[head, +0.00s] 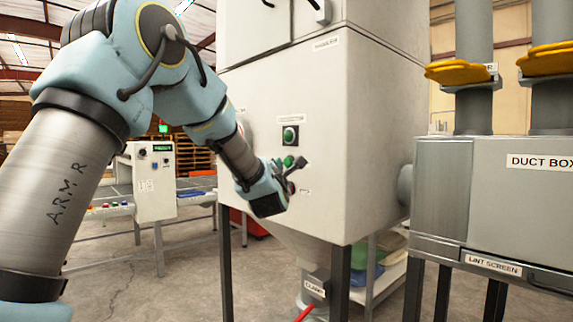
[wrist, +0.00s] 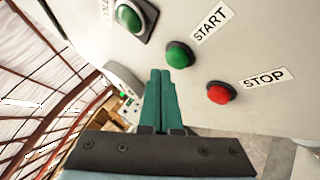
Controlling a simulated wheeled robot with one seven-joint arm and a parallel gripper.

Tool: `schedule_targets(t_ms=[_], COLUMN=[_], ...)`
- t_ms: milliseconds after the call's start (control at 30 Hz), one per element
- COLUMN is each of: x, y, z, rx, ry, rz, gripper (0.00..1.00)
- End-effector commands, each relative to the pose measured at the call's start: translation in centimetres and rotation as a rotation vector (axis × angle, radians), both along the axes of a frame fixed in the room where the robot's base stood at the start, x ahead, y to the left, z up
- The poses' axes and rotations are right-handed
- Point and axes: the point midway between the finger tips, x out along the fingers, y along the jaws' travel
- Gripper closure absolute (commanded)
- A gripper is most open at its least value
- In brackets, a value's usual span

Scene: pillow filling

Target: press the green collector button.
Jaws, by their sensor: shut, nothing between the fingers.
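The collector is a tall off-white cabinet (head: 335,95) in the middle of the head view. In the wrist view, its green START button (wrist: 179,55) is round and stands out from the panel beside its label. It also shows in the head view (head: 289,161). My gripper (wrist: 160,71) is shut and empty, with its teal fingers together. In the wrist view the fingertips lie just below and left of the green button; I cannot tell how far they are from the panel. In the head view my gripper (head: 279,163) is close to the panel's front.
A red STOP button (wrist: 218,92) sits below and right of START. A green round piece in a square housing (wrist: 131,18) is above left, also in the head view (head: 290,135). A duct box (head: 535,190) stands at right; a control box (head: 153,180) at left.

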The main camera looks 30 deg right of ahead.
Motion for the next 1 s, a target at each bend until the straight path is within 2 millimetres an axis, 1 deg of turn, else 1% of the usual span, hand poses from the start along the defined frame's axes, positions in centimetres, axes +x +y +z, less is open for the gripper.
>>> schedule_targets(t_ms=[367,1000], x=[0.2,0.2], y=[-0.8,-1.1], z=[-0.1,0.0], rx=[-0.001,0.0], ry=[0.001,0.0], rz=[0.0,0.0], gripper=[1.0,1.0])
